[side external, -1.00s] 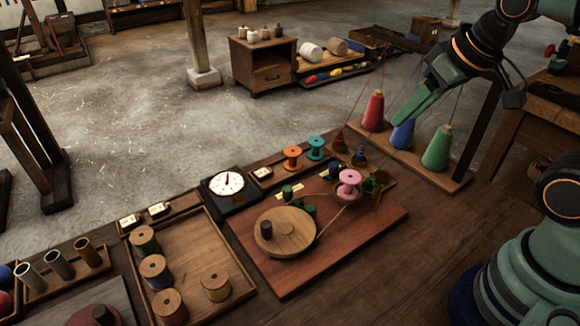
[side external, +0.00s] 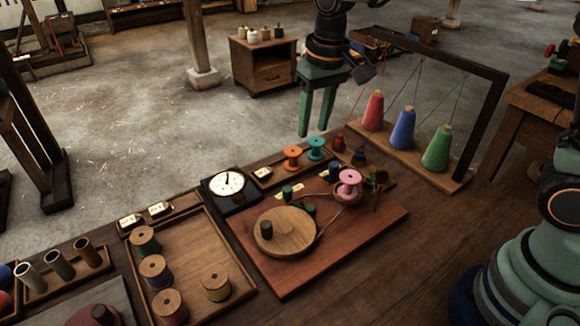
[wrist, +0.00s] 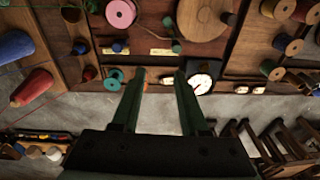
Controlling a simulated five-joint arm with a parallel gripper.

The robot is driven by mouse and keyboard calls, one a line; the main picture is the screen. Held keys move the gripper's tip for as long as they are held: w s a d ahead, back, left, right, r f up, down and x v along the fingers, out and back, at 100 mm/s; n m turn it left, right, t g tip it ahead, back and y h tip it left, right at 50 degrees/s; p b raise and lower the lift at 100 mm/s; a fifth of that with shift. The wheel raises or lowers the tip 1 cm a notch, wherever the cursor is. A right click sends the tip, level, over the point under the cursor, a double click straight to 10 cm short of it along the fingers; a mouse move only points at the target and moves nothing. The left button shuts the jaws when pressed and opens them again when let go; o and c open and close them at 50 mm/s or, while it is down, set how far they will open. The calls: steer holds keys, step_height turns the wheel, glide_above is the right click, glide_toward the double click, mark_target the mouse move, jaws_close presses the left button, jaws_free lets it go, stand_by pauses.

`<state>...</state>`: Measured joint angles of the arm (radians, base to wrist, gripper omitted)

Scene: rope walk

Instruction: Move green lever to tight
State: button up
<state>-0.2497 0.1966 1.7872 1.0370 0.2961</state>
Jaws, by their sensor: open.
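Small green knobs stand on the reddish board (side external: 372,232). One (side external: 288,191) is beside a pale label, and another (side external: 309,209) is close to the round wooden wheel (side external: 272,236). I cannot tell which belongs to the green lever, and the label text is too small to read. In the wrist view the green knobs show near the top, one by the label (wrist: 176,47) and one by the wheel (wrist: 168,21). My gripper (side external: 314,133) is open and empty, pointing down above and behind the board. Its fingers also show in the wrist view (wrist: 159,72), apart from the knobs.
A pink spool (side external: 349,178) and a blue knob (side external: 333,170) are on the board's right. A white dial (side external: 226,183), an orange spool (side external: 292,155) and a teal spool (side external: 316,145) line the back. Thread cones (side external: 403,129) stand under a dark frame at right.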

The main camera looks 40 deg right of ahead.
steer(key=g, duration=0.1)
glide_above(288, 188)
step_height(288, 188, down, 6)
steer(key=shift+f, duration=5.35)
steer(key=shift+w+d, duration=0.2)
steer(key=shift+d, duration=1.45)
steer(key=shift+s+d, duration=0.2)
steer(key=shift+d, duration=0.35)
steer(key=shift+s+d, duration=0.2)
steer(key=shift+d, duration=0.3)
steer(key=shift+w+a, duration=0.1)
steer(key=shift+a, duration=0.1)
